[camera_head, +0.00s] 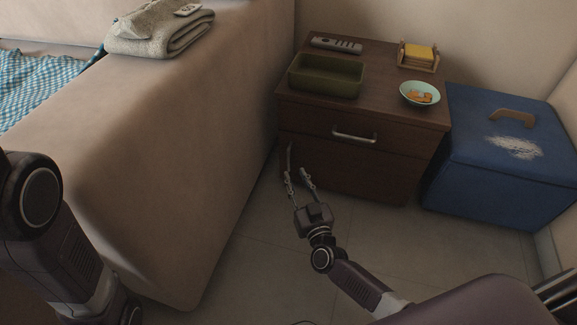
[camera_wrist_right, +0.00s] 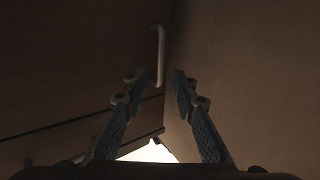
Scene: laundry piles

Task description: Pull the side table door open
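The dark brown side table (camera_head: 384,128) stands between the bed or sofa and a blue box. Its upper drawer has a pale horizontal handle (camera_head: 354,136), and the door front (camera_head: 360,172) is below. My right gripper (camera_head: 296,170) is at the left end of the door front, pointing at it, with fingers apart and nothing between them. In the right wrist view, a pale upright handle (camera_wrist_right: 158,55) stands on dark wood beyond the open fingers (camera_wrist_right: 158,90), apart from them. Whether the door is ajar is unclear. My left arm shows at the left; its gripper is out of view.
The beige upholstered side (camera_head: 200,130) stands close left of the gripper. A blue box (camera_head: 500,165) is right of the table. A green tray (camera_head: 326,78), a remote (camera_head: 336,45) and a bowl (camera_head: 420,94) sit on top. Floor in front is clear.

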